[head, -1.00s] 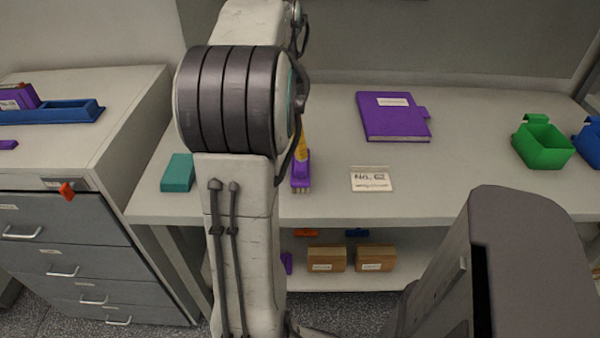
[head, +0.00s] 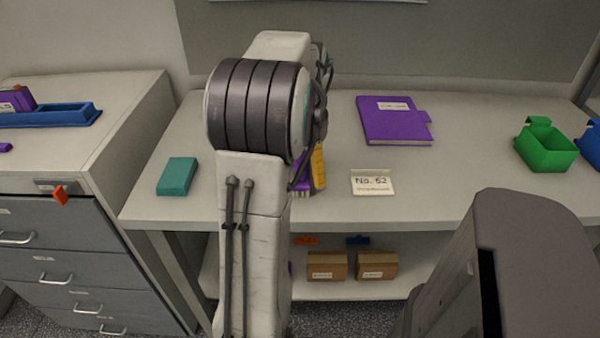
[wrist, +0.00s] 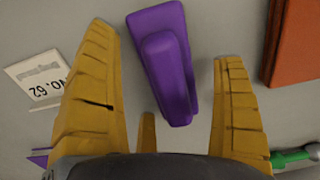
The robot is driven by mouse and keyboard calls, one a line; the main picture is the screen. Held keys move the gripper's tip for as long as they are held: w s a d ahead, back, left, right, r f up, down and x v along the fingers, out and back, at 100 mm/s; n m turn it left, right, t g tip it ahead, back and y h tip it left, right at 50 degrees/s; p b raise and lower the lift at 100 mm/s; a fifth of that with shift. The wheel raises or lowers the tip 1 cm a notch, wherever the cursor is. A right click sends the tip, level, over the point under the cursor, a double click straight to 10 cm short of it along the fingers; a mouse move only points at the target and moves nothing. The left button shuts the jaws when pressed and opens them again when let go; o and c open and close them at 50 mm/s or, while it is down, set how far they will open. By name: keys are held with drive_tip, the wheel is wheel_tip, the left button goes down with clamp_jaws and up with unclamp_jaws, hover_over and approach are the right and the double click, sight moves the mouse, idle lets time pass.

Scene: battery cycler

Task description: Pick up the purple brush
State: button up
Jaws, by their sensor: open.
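The purple brush (wrist: 170,75) lies on the bench between the two yellow fingers of my gripper (wrist: 163,52) in the wrist view. The fingers stand apart on either side of it, and bare grey surface shows between them and the brush. In the head view only part of the brush (head: 302,180) shows, with pale bristles towards the bench's front edge. My arm hides the rest. One yellow finger shows just to the right of it there.
A No. 62 card (head: 371,183) stands to the right, with a purple notebook (head: 394,120) behind it. A teal block (head: 177,176) lies left. The wrist view shows a red-orange block (wrist: 295,45) and a green-tipped item (wrist: 290,158). A green bin (head: 546,150) stands far right.

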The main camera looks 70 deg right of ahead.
drive_tip(key=shift+f, duration=0.15)
drive_tip(key=shift+c, duration=0.2)
drive_tip(key=c, duration=1.3)
drive_tip(key=shift+r, duration=0.5)
wheel_tip(320, 180, up, 4)
drive_tip(key=shift+f+p, duration=0.15)
drive_tip(key=shift+p, duration=0.6)
drive_tip(key=s+a+r, duration=0.2)
drive_tip(key=a, duration=0.1)
drive_tip(key=s+a+r, duration=0.2)
drive_tip(key=a, duration=0.1)
drive_tip(key=s+a+r, duration=0.2)
drive_tip(key=a, duration=0.2)
drive_tip(key=shift+a+r, duration=0.1)
drive_tip(key=shift+r, duration=0.05)
